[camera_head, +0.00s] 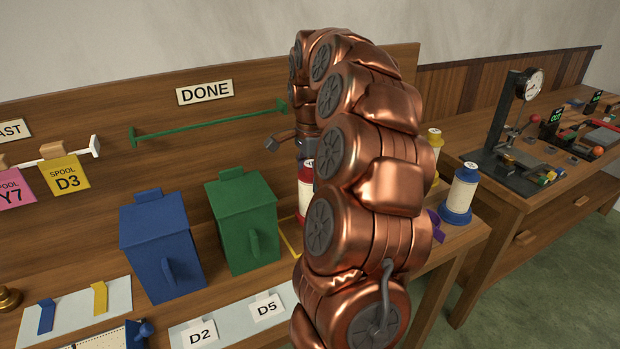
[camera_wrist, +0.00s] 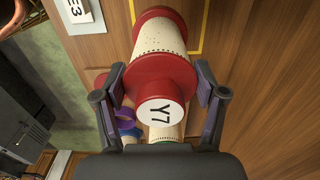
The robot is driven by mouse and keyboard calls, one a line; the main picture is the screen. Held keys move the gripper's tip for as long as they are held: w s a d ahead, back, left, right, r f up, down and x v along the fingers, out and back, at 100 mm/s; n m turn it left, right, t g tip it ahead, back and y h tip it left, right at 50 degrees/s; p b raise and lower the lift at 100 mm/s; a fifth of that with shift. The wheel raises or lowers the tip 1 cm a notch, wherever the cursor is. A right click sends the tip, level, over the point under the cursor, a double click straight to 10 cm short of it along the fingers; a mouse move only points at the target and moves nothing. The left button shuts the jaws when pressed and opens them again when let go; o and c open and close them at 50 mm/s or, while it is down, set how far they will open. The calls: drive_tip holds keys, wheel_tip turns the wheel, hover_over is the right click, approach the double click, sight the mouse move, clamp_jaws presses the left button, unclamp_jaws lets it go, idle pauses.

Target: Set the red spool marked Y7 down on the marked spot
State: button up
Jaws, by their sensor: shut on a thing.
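The red spool marked Y7 (camera_wrist: 160,75) has red ends and a pale, dotted middle. In the wrist view its labelled end faces the camera, and my gripper (camera_wrist: 158,104) is shut on it with one finger on each side. In the head view part of the spool (camera_head: 305,190) shows to the left of my arm, which hides the rest. The marked spot is a yellow outline (camera_wrist: 198,28) on the wooden bench. The spool's far end appears within or over it; I cannot tell whether it touches the wood. A bit of the outline (camera_head: 288,242) shows in the head view.
A green bin (camera_head: 243,222) and a blue bin (camera_head: 160,245) stand left of the spool. A blue-ended spool (camera_head: 461,195) and a yellow-ended spool (camera_head: 434,150) stand to the right. A tag marked E3 (camera_wrist: 75,10) lies near the bench edge.

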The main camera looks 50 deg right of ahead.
sight(310, 197)
drive_tip(key=shift+f+b, duration=1.75)
drive_tip(key=shift+f, duration=1)
drive_tip(key=shift+f+b, duration=0.5)
drive_tip(key=shift+f, duration=0.1)
drive_tip(key=o, duration=1.9)
drive_tip(key=shift+r, duration=0.15)
drive_tip(key=shift+r, duration=2.9)
drive_tip(key=shift+a, duration=0.1)
